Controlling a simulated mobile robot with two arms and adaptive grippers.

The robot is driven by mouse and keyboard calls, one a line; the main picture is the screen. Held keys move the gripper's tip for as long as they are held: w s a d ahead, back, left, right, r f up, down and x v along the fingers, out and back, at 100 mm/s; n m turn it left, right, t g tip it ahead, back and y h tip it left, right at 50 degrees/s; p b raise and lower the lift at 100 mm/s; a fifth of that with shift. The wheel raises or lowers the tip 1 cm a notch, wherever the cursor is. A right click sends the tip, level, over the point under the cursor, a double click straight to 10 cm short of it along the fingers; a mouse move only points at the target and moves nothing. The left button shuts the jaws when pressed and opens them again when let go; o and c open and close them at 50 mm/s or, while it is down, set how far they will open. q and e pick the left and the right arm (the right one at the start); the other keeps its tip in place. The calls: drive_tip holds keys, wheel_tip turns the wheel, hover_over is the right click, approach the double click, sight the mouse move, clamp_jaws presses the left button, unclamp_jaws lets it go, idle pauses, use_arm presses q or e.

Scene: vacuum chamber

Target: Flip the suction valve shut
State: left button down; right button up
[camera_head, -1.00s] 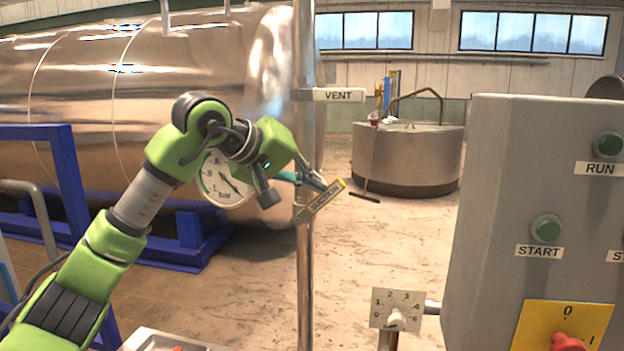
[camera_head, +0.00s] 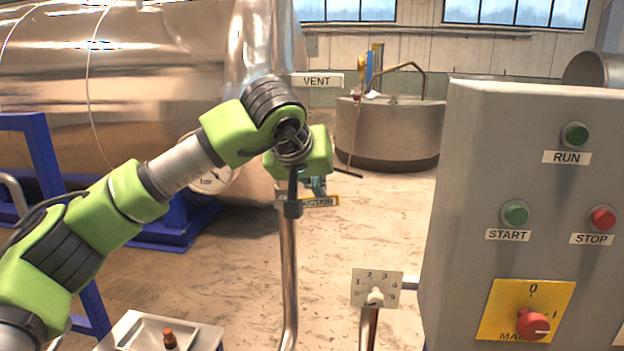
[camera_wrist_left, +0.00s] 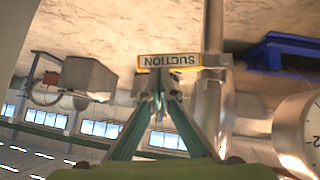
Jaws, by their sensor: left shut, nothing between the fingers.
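The yellow-edged SUCTION valve handle (camera_head: 322,201) is on the upright steel pipe (camera_head: 289,270). It sticks out to the right, about level and crosswise to the pipe. In the left wrist view the handle (camera_wrist_left: 168,61) appears upside down, just beyond the fingertips. My left gripper (camera_head: 319,187) is at the handle, partly hidden behind my wrist. In the left wrist view its fingers (camera_wrist_left: 160,88) are together with nothing between them. They are at or very close to the handle; I cannot tell whether they touch. My right gripper is not in view.
A VENT handle (camera_head: 317,80) is higher on the pipe. A pressure gauge (camera_head: 213,180) is behind my arm. The grey control box (camera_head: 455,200) stands right, with a numbered dial (camera_head: 376,289) beside it. A tray (camera_head: 130,330) is at the bottom left.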

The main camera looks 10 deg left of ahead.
use_arm(q)
drive_tip(key=shift+d+f+b, duration=0.25)
drive_tip(key=shift+f+b, duration=0.15)
drive_tip(key=shift+f, duration=0.25)
drive_tip(key=v, duration=1.2)
drive_tip(key=shift+f, duration=0.1)
